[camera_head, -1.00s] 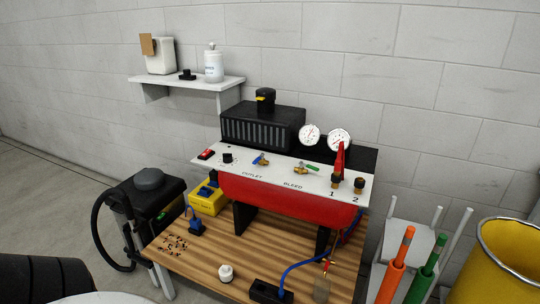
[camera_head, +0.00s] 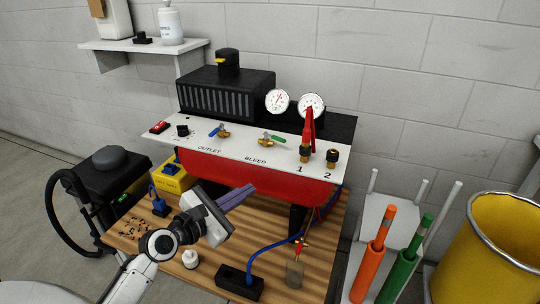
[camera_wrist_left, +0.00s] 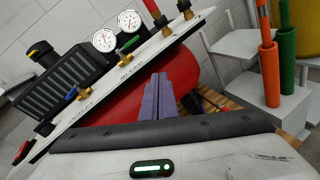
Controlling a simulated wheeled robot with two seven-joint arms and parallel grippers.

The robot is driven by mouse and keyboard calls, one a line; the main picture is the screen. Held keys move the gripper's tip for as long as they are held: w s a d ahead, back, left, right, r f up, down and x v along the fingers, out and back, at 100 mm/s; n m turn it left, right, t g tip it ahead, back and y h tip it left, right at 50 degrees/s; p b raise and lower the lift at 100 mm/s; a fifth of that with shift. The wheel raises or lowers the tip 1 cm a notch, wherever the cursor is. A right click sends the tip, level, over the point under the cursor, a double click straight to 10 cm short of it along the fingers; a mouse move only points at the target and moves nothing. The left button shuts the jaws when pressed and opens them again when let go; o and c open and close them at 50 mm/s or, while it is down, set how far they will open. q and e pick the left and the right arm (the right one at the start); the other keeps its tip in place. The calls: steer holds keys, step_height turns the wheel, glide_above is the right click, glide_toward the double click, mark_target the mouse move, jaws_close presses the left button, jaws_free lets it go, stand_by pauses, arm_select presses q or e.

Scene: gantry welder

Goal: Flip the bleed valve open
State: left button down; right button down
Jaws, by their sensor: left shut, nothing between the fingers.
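The bleed valve (camera_head: 266,141) is a small brass valve with a green lever (camera_head: 273,138), above the word BLEED on the white panel (camera_head: 228,146) of the red-tank compressor. The lever points right along the panel. It also shows in the left wrist view (camera_wrist_left: 124,50). The outlet valve (camera_head: 222,132), with a blue lever, is to its left. My left gripper (camera_head: 240,194) is shut and empty in front of the red tank (camera_head: 290,183), below and apart from the bleed valve. Its purple fingers (camera_wrist_left: 168,95) lie together in the left wrist view. My right gripper is not seen.
Two gauges (camera_head: 278,101) stand behind the panel. A red-handled part stands by port 1 (camera_head: 305,152), right of the valve. Below are a wooden bench (camera_head: 207,270), a blue hose and a white bottle (camera_head: 190,259). Orange (camera_head: 369,270) and green tubes stand right. Space above the panel's front is free.

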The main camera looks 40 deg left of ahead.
arm_select(q)
steer(key=w+a+r+n+t, duration=0.1)
steer(key=a+r+n+t, duration=0.15)
steer(key=r+n, duration=0.25)
steer(key=b, duration=0.1)
glide_toward(278, 140)
steer(key=shift+g+y, duration=0.3)
steer(key=shift+g, duration=0.15)
steer(key=w, duration=0.6)
steer(key=shift+w+d+r, duration=0.15)
steer(key=shift+d+r, duration=0.05)
steer(key=shift+r, duration=0.2)
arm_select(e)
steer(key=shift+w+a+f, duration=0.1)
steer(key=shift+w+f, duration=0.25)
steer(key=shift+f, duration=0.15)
